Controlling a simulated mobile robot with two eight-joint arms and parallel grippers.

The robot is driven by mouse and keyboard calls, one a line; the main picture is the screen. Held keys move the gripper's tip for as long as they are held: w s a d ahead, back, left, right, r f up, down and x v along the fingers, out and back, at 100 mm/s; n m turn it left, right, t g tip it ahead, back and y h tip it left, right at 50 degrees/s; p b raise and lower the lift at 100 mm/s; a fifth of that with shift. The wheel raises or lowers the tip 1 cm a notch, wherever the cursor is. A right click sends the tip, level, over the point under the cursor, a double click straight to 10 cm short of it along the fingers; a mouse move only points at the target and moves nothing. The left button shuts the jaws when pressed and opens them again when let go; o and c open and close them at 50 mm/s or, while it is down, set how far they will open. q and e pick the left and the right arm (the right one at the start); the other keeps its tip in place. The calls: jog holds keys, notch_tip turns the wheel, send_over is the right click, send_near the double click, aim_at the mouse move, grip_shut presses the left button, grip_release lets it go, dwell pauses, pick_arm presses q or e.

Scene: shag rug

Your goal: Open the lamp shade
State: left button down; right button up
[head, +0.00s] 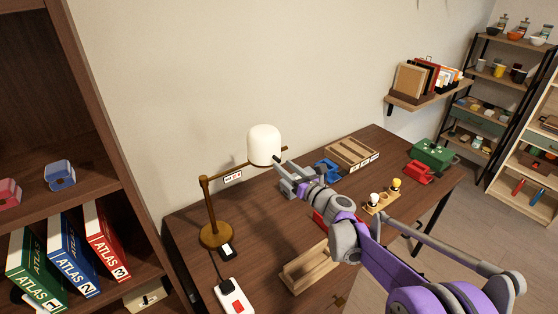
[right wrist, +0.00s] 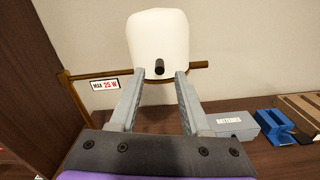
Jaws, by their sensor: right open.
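The lamp shade (head: 264,145) is a white rounded dome at the end of the horizontal arm of a brown desk lamp (head: 209,207). In the right wrist view the shade (right wrist: 158,38) is upright, with a dark knob (right wrist: 159,68) on its lower front. A "MAX 25 W" tag (right wrist: 105,84) hangs on the lamp arm. My right gripper (head: 280,162) is just below and in front of the shade. In the right wrist view its fingers (right wrist: 154,76) are apart, with the knob between them in the picture. Contact cannot be told. My left gripper is not in view.
The brown desk (head: 185,225) holds a grey batteries box (right wrist: 231,124), a blue holder (right wrist: 283,127), a wooden tray (head: 350,153), a green box (head: 433,154) and a white power strip (head: 233,297). A bookcase (head: 88,95) stands at the left.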

aim_at(279, 161)
jog(key=shift+x, duration=1.95)
grip_shut()
